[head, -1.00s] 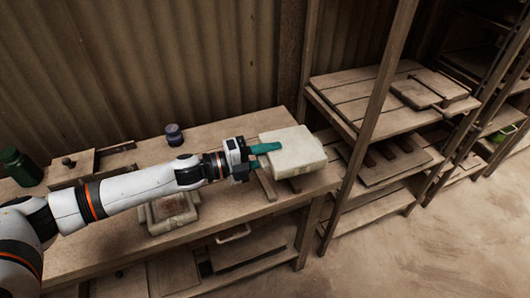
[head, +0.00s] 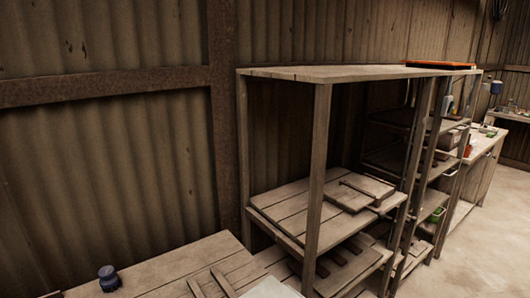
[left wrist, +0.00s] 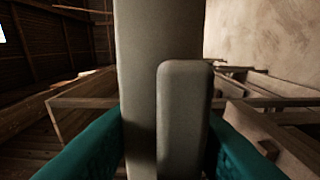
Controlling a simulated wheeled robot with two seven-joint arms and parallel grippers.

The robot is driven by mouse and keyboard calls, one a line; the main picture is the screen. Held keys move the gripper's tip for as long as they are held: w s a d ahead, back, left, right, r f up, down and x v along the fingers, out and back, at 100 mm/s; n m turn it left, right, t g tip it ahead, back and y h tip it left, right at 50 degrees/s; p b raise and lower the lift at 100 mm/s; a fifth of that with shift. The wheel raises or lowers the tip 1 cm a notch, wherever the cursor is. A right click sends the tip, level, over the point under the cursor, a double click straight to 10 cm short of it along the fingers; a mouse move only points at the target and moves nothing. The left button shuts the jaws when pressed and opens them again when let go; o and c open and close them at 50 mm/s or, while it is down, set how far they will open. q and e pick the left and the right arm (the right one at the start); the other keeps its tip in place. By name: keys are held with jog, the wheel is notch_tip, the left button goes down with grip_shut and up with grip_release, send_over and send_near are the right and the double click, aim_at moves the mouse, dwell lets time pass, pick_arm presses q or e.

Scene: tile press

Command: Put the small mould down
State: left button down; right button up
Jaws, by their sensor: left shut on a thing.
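The small mould (left wrist: 138,60) fills the middle of the left wrist view as a pale grey slab, with a rounded grey grip (left wrist: 184,105) standing out from it towards the camera. My left gripper (left wrist: 165,140) is shut on it, one teal finger on each side. In the head view only a pale corner of the mould (head: 268,289) shows at the bottom edge, near slats on the bench; whether it touches them cannot be told. My left gripper is outside the head view. My right gripper is in neither view.
The wooden bench (head: 170,268) holds a dark blue jar (head: 109,279) and wooden slats (head: 222,283). A wooden rack (head: 316,180) stands to the right, with boards (head: 352,192) on its middle shelf (head: 285,212). Its top shelf (head: 330,73) is mostly bare, with an orange tray (head: 440,66) beyond.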

pick_arm(q)
jog(key=s+a+n+t+y, duration=0.3)
jog(key=s+a+n+y, duration=0.1)
jog(key=a+y, duration=0.2)
jog(key=s+a+n+t+y, duration=0.3)
jog(key=s+a+n+y, duration=0.1)
jog(key=a+y, duration=0.3)
jog(key=a+n, duration=0.1)
jog(key=a, duration=0.1)
jog(key=shift+s+a+f, duration=0.3)
jog(key=shift+s, duration=0.1)
